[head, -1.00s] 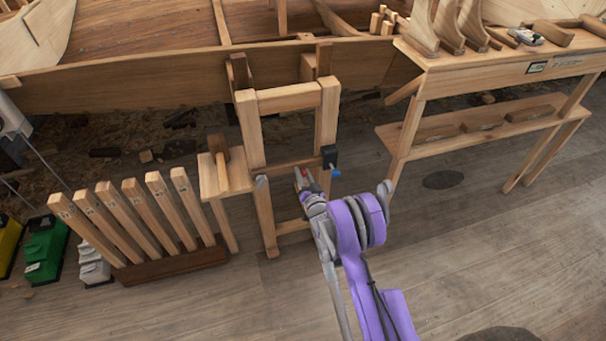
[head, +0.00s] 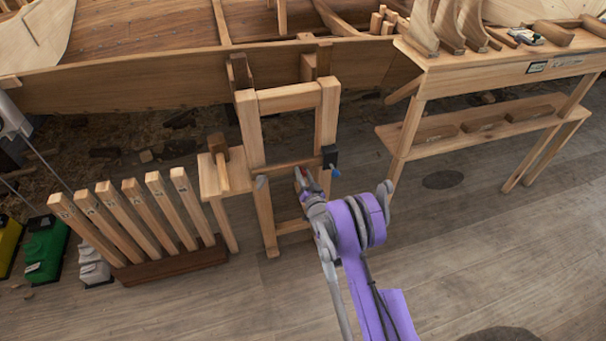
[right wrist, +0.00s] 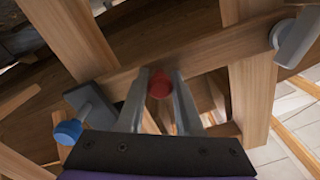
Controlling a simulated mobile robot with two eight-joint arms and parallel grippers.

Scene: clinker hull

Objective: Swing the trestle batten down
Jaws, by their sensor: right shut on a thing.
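The wooden trestle (head: 289,97) stands upright against the hull in the head view. Its batten (head: 287,167) spans between the two posts and also crosses the right wrist view (right wrist: 215,57). A red knob (right wrist: 160,84) sits on the batten. My right gripper (head: 302,178) is at the batten, its fingers shut on either side of the knob, as the right wrist view (right wrist: 160,92) shows. A dark clamp with a blue knob (head: 336,173) is on the right post; the blue knob is at left in the right wrist view (right wrist: 68,132). My left gripper is not in view.
A small stand (head: 233,180) with a mallet (head: 220,160) is left of the trestle. A rack (head: 172,265) of upright wooden pieces stands further left. A workbench (head: 480,67) is at right. The hull (head: 150,88) is behind. Floor in front is clear.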

